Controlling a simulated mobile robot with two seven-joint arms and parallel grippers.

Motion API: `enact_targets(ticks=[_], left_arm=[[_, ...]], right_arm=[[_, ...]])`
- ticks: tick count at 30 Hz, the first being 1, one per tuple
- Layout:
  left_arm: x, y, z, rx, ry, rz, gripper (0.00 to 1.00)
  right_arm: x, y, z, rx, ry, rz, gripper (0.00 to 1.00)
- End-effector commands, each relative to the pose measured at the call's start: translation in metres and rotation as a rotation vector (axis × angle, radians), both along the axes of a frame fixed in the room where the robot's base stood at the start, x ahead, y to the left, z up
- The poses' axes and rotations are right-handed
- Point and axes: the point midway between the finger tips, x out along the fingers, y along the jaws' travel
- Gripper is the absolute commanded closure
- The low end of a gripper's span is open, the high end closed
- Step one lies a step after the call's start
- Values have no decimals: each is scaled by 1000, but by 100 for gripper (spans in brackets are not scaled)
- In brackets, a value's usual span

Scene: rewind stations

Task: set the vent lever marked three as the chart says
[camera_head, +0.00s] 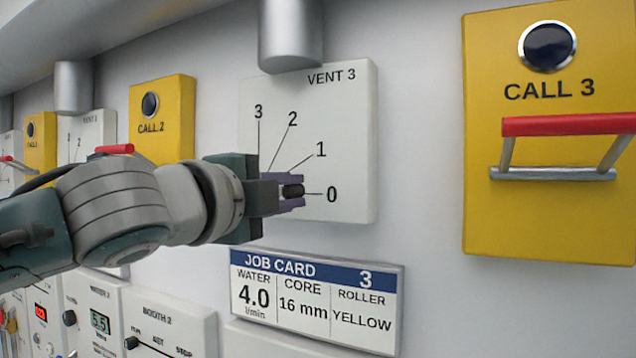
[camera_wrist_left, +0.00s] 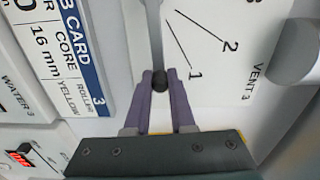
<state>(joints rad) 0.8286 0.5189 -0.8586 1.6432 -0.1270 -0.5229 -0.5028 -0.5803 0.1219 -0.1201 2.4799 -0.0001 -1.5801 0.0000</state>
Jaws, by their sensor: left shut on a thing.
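The VENT 3 panel (camera_head: 352,140) is a white plate with marks 3, 2, 1 and 0 fanned around a pivot; it also shows in the left wrist view (camera_wrist_left: 205,105). Its lever is a grey bar (camera_wrist_left: 153,35) ending in a black knob (camera_head: 293,191). The lever points along the 0 line. My left gripper (camera_head: 296,190) is shut on the knob, one purple finger on each side, as the left wrist view also shows (camera_wrist_left: 160,82). My gripper and arm hide the pivot in the head view. No vent chart is identifiable.
Job card 3 (camera_head: 312,325) below reads water 4.0, core 16 mm, roller yellow. The yellow CALL 3 box (camera_head: 550,225) with a red-gripped handle (camera_head: 568,125) stands to the right. A grey cylinder (camera_head: 290,35) juts out above the panel. CALL 2 (camera_head: 178,95) is left.

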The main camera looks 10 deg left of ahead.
Motion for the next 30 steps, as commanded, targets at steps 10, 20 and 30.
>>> enact_targets(ticks=[10,20,30], left_arm=[[0,0,-8,74,-24,-1,100],[0,0,-9,79,-25,1,100],[0,0,-8,77,-25,1,48]], right_arm=[[0,0,-3,-1,0,1,100],[0,0,-3,-1,0,1,100],[0,0,-3,1,0,-1,100]])
